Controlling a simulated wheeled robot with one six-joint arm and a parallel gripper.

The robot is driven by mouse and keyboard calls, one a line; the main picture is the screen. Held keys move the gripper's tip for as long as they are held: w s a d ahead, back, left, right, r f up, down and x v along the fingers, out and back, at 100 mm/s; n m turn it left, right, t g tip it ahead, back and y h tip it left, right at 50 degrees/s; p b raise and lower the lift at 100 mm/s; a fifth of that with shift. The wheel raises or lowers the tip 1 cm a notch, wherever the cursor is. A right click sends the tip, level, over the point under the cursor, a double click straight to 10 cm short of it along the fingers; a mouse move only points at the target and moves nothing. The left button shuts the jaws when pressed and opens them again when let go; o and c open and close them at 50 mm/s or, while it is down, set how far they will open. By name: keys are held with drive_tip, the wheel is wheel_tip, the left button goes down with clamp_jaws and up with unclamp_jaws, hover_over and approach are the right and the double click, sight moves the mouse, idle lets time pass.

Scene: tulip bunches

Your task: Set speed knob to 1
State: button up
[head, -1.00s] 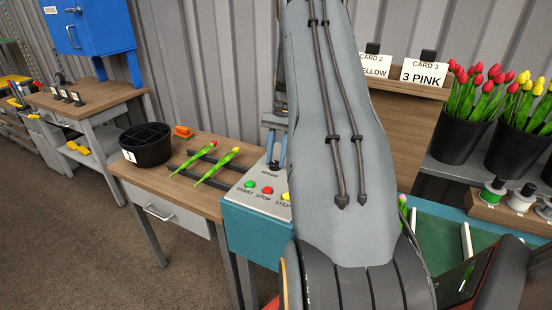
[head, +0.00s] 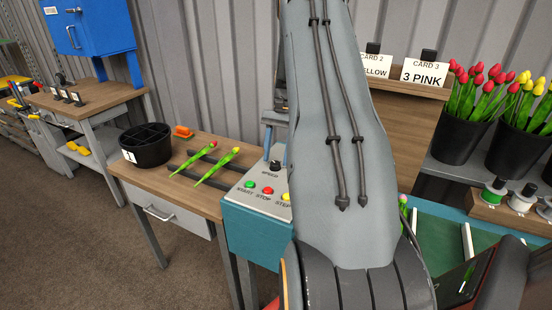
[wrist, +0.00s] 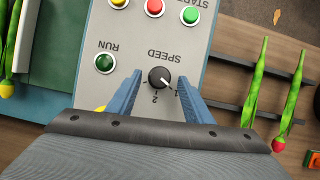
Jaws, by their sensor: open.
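The speed knob (wrist: 160,77) is black and round, on the grey top of the teal control box, by the label SPEED. In the wrist view its white pointer aims to the lower right, at the mark 1, which is partly beside a finger; the mark 2 shows below the knob. My gripper (wrist: 162,79) is open, with one blue finger on each side of the knob and a gap to it. In the head view the knob (head: 275,166) shows in the clear below my blue fingers, which are above it.
Green START, red STOP and yellow STEP buttons (head: 284,197) sit close to the knob, and a dark green RUN lamp (wrist: 105,62) is near it.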

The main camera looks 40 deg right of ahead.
drive_tip(key=b+v, duration=0.2)
drive_tip(key=v, duration=0.4)
drive_tip(key=shift+d+r, duration=0.2)
drive_tip(key=shift+r, duration=0.2)
drive_tip(key=s+a+n+h, duration=0.3)
drive_tip(key=a+n, duration=0.3)
drive_tip(key=a, duration=1.5)
drive_tip(key=s+a+f+n+t+h, duration=0.1)
drive_tip(key=s+a+n, duration=0.5)
drive_tip(key=s+a, duration=0.8)
drive_tip(key=shift+s+a+f+n+t, duration=0.15)
drive_tip(key=shift+a+f+n+t, duration=0.15)
drive_tip(key=shift+a+f+t, duration=0.6)
drive_tip(key=shift+d+r, duration=0.2)
drive_tip(key=shift+d, duration=0.1)
